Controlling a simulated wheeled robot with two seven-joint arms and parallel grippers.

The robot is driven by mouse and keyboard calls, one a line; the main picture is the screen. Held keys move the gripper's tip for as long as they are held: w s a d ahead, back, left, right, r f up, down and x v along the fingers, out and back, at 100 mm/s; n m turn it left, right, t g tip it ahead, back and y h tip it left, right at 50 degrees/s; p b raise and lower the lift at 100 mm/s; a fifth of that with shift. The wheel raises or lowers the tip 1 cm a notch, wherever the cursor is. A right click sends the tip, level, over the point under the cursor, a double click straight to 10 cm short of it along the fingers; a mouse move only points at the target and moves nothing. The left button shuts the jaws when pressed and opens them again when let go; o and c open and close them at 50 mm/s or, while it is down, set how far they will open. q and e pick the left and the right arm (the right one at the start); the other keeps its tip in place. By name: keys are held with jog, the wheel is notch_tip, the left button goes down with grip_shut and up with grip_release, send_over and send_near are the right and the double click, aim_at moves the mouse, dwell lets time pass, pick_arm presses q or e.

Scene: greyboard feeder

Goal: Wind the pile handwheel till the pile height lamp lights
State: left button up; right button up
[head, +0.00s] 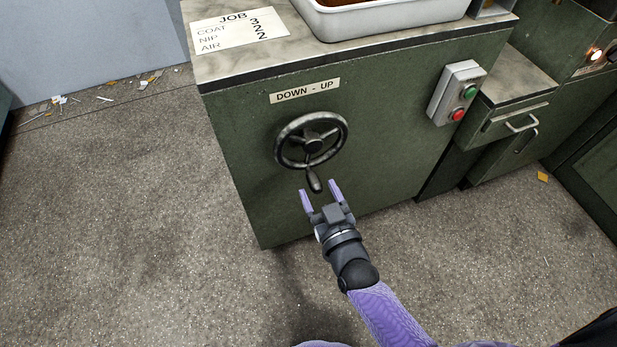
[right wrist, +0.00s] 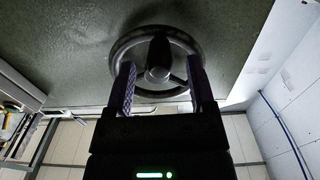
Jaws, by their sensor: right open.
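The pile handwheel (head: 312,141) is a dark spoked wheel on the green cabinet front, under a "DOWN - UP" label (head: 305,91). Its crank handle (head: 314,181) is at the bottom of the rim. My right gripper (head: 319,190) is open, with its two purple fingers on either side of the handle's lower end; I cannot tell whether they touch it. In the right wrist view the handwheel (right wrist: 118,61) is ahead and the handle (right wrist: 159,58) shows between the open fingers. My left gripper is not in view. A lit lamp (head: 596,55) shows at the far right; I cannot read its label.
A white tray (head: 385,20) and a job card (head: 238,30) lie on the cabinet top (head: 330,52). The floor (head: 130,230) to the left is mostly clear, with scraps by the wall.

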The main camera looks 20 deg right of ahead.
aim_at(308, 168)
jog(key=w+b, duration=0.1)
jog(key=w, duration=0.2)
jog(key=shift+f, duration=0.2)
jog(key=shift+w+a+r, duration=0.1)
jog(key=shift+w+r, duration=0.1)
jog(key=shift+w, duration=0.3)
grip_shut()
dwell(0.8)
